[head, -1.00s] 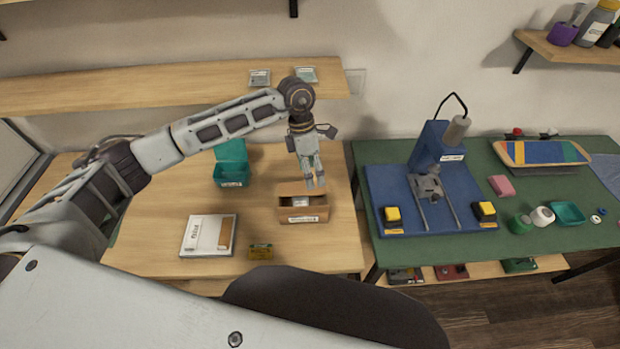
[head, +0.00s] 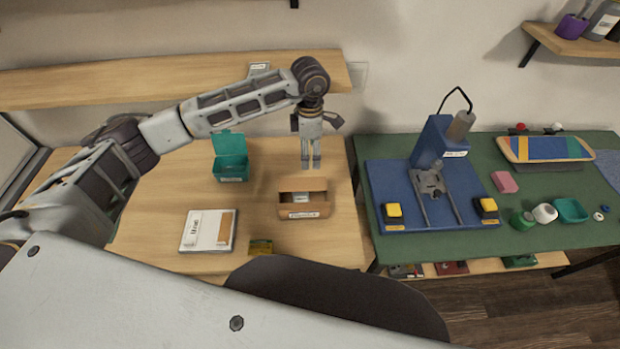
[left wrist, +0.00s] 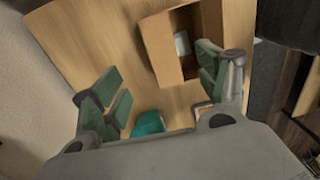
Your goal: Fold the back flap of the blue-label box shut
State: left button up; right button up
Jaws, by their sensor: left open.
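An open brown cardboard box (head: 304,211) stands on the wooden table, with a small pale label on its front. A pale item (head: 302,197) lies inside it. The box's back flap (head: 302,184) stands up from the far rim. In the left wrist view the box (left wrist: 206,20) is at the top, and the flap (left wrist: 160,46) is on its left side. My left gripper (head: 311,166) points down just behind the box, open and empty. Its spread green-padded fingers show in the left wrist view (left wrist: 160,85), apart from the flap. My right gripper is not in view.
A teal open box (head: 231,172) stands to the left. A white flat package (head: 200,232) and a small green-yellow box (head: 260,247) lie in front. A wooden shelf (head: 150,80) runs along the wall behind my arm. A green table with a blue stand (head: 400,190) is on the right.

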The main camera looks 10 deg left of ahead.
pick_arm(q)
jog(key=f, duration=0.1)
jog(key=p, duration=0.2)
send_near(310, 183)
jog(key=f, duration=0.5)
jog(key=shift+s+d+f, duration=0.1)
jog(key=shift+s+f, duration=0.1)
jog(key=shift+f, duration=1.05)
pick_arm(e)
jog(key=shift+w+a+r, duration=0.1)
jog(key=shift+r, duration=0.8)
